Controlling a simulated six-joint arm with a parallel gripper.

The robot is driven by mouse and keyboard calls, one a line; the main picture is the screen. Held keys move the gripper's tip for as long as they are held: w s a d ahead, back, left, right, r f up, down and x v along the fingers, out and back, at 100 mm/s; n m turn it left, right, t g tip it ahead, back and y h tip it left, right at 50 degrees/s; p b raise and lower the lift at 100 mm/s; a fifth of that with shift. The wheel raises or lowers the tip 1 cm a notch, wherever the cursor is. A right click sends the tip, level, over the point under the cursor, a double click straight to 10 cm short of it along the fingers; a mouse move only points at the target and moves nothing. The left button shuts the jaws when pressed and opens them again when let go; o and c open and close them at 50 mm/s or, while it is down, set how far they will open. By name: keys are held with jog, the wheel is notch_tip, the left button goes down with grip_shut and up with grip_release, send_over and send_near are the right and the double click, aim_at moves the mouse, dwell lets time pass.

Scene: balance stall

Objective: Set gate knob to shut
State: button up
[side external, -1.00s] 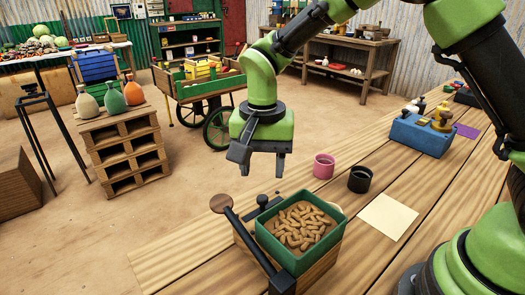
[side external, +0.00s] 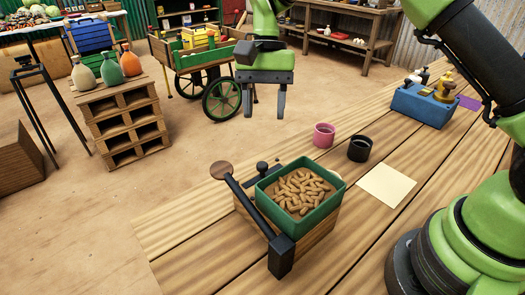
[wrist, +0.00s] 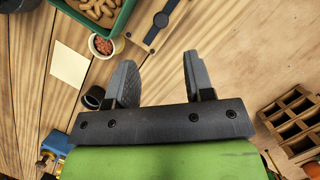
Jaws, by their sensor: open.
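A wooden box with a green bin (side external: 268,207) of brown pellets stands on the plank table. A small black knob (side external: 262,167) sits on a dark strip behind the bin's far left side; the wrist view shows a round black knob (wrist: 161,19) on a dark strip beside the bin. A black lever with a brown round end (side external: 221,170) runs along the box's left side. Any shut marking is too small to read. My gripper (side external: 265,112) is open and empty, high above and behind the box; its fingers (wrist: 157,62) are apart in the wrist view.
A small cup with reddish contents (wrist: 103,46) touches or nearly touches the bin. The front planks are clear.

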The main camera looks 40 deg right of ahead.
aim_at(262, 164)
jog(key=x, duration=1)
jog(key=shift+r, duration=0.1)
jog(key=shift+w, duration=0.1)
jog(key=shift+c, duration=0.2)
grip_shut()
jog(key=shift+a, duration=1.5)
